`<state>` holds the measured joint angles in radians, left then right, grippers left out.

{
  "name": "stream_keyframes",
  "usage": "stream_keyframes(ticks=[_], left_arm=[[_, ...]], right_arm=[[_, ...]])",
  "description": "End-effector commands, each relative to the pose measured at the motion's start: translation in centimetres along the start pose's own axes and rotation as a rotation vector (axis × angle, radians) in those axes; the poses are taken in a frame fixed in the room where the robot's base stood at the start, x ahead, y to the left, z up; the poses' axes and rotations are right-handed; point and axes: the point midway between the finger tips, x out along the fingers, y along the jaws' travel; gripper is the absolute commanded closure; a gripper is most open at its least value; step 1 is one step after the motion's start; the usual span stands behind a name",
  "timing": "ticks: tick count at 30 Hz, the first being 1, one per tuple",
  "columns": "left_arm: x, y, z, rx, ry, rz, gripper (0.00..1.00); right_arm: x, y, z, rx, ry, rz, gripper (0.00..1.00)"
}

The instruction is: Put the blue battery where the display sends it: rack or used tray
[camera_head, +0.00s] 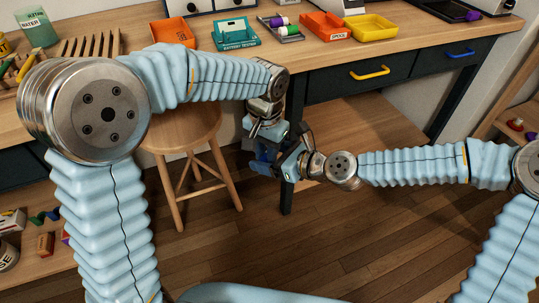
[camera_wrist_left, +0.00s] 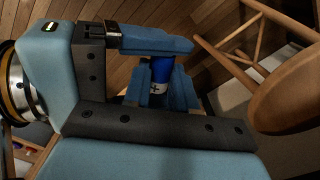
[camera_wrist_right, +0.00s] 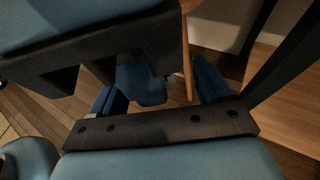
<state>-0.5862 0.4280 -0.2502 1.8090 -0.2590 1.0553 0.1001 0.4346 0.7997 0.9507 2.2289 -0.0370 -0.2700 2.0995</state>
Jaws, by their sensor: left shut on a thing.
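My left gripper (camera_head: 264,152) is shut on the blue battery (camera_wrist_left: 160,76), which shows between its blue finger pads in the left wrist view, with a white plus mark near one end. My right gripper (camera_head: 287,164) is close beside the left one, above the floor in front of the desk. In the right wrist view its fingers (camera_wrist_right: 160,95) are apart, with part of the left gripper showing between them. The teal battery tester (camera_head: 236,33) stands on the desk; its reading is too small to tell. A grey holder (camera_head: 291,38) has green and purple batteries.
A wooden slotted rack (camera_head: 90,44) is at far left. A wooden stool (camera_head: 183,138) stands close to my left arm. The floor in front is clear.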

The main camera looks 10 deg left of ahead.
Motion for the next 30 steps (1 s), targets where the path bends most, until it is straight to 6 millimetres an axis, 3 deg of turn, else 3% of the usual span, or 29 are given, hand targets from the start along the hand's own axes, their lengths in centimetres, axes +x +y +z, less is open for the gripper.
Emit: stream_keyframes(ticks=[1,10,11,12,17,30], left_arm=[[-0.01,0.0,0.0,0.0,0.0,0.0,1.0],[0.04,-0.01,0.13,0.0,-0.005,0.0,1.0],[0.05,-0.01,0.15,0.0,-0.006,0.0,1.0],[0.05,-0.01,0.16,0.0,-0.006,0.0,0.69],[0.06,0.01,0.16,0.0,-0.006,0.0,0.44],[0.08,-0.13,0.12,-0.002,-0.005,-0.001,0.44]], right_arm=[[-0.01,0.0,0.0,0.0,0.0,0.0,0.31],[-0.05,-0.31,-0.03,0.002,-0.001,-0.007,0.75],[-0.05,-0.35,-0.03,0.003,-0.001,-0.008,0.75],[-0.06,-0.38,-0.02,0.003,-0.001,-0.009,0.75],[-0.06,-0.35,0.0,0.002,-0.001,-0.008,0.75],[-0.06,-0.21,0.03,0.001,-0.001,-0.005,0.75]])
